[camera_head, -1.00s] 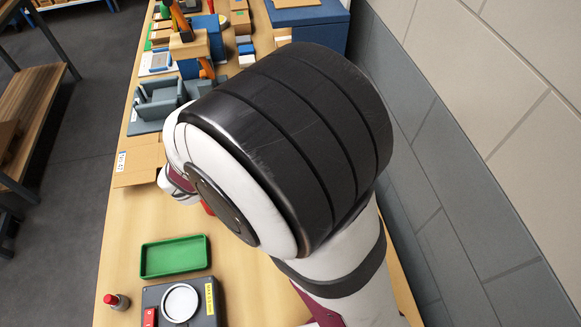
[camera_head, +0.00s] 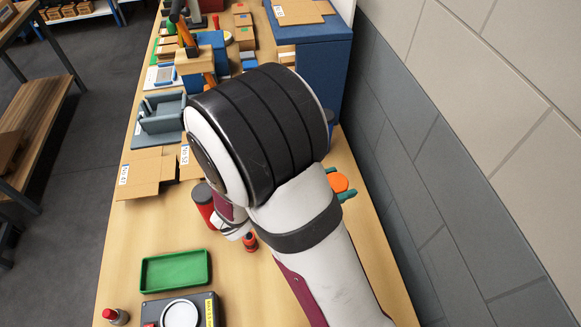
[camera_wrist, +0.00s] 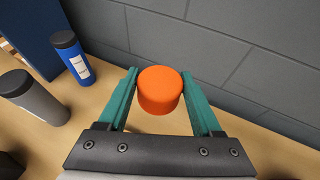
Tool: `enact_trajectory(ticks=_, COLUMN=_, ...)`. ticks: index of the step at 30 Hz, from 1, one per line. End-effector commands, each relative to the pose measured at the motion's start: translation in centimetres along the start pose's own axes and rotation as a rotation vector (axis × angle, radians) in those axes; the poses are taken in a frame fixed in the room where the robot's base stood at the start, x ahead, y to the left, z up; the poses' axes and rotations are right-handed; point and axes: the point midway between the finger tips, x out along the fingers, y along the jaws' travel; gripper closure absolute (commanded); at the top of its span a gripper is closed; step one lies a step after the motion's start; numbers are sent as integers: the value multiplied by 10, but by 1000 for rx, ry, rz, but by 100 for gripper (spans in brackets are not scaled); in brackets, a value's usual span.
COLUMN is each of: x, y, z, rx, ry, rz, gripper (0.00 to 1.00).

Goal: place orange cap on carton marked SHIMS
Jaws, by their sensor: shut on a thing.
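The orange cap (camera_wrist: 160,92) is between the two teal fingers of my gripper (camera_wrist: 159,76) in the wrist view, which is shut on it. In the head view the cap (camera_head: 338,182) shows at the right of my arm, near the wall side of the table, with teal fingertips beside it. Two brown flattened cartons with small labels lie left of my arm: one (camera_head: 145,172) at the table's left edge, the other (camera_head: 191,166) partly hidden by my arm. I cannot read SHIMS on either label. Another labelled brown carton (camera_head: 300,11) lies on a blue box at the back.
A grey wall (camera_wrist: 235,45) stands close behind the cap. A blue cylinder (camera_wrist: 72,58) and a grey cylinder (camera_wrist: 35,97) stand left of my gripper. A green tray (camera_head: 175,271) and a small red-topped bottle (camera_head: 115,316) are at the front left.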

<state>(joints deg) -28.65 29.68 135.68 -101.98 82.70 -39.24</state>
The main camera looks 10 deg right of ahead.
Motion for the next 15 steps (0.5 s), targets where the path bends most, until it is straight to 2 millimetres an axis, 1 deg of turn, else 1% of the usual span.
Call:
enact_trajectory(ticks=1, x=-6, y=13, z=-14, rx=-4, ry=-1, rz=3, gripper=86)
enact_trajectory(ticks=3, x=-13, y=30, z=-31, rx=-5, ry=-1, rz=2, gripper=86)
enact_trajectory(ticks=6, x=-22, y=49, z=-50, rx=-1, ry=-1, rz=1, gripper=86)
enact_trajectory(ticks=10, x=-26, y=62, z=-64, rx=-1, ry=0, rz=0, gripper=86)
enact_trajectory(ticks=15, x=-15, y=63, z=-95, rx=-5, ry=0, rz=-3, gripper=86)
